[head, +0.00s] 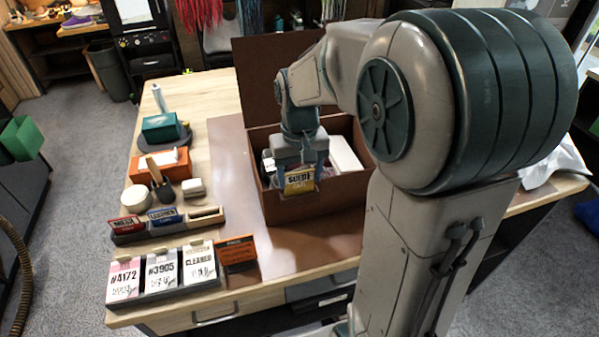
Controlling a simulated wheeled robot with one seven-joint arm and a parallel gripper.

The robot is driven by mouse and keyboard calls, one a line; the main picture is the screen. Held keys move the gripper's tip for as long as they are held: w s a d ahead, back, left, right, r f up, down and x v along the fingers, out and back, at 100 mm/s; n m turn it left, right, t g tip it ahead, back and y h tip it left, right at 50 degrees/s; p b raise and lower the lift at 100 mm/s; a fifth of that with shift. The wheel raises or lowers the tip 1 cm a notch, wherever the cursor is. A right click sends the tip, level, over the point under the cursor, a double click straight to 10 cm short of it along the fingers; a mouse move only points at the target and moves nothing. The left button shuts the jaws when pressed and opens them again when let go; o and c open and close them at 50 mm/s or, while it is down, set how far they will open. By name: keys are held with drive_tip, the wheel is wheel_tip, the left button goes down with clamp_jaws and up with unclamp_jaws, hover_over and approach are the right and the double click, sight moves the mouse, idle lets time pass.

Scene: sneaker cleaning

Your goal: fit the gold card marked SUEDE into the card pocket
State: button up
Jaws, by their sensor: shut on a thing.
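The gold card marked SUEDE (299,181) is upright between the fingers of my gripper (299,168), which is shut on it. The lettering faces the camera. My gripper points down at the front of an open brown box (315,203), and the card overlaps the box's front rim in the picture. I cannot tell whether the card touches the box. I cannot make out a card pocket; the card and fingers cover part of the box's front.
The box's raised lid (262,85) stands behind my gripper, and a white item (345,154) is inside. At left, a dark holder (168,228) bears a red card (125,225) and a blue card (164,215). Labelled cards stand at the front left. The brown mat (310,250) before the box is clear.

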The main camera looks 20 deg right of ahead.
drive_tip(key=shift+f+b, duration=0.55)
drive_tip(key=shift+f, duration=0.25)
drive_tip(key=o, duration=1)
drive_tip(key=shift+r, duration=0.1)
drive_tip(key=shift+r, duration=0.1)
wheel_tip(320, 180, up, 14)
drive_tip(key=shift+f+b, duration=0.2)
drive_tip(key=shift+b, duration=0.1)
drive_tip(key=s+f+t, duration=0.3)
drive_tip(key=s+f, duration=0.7)
drive_tip(key=s, duration=0.4)
drive_tip(key=shift+s+f, duration=0.15)
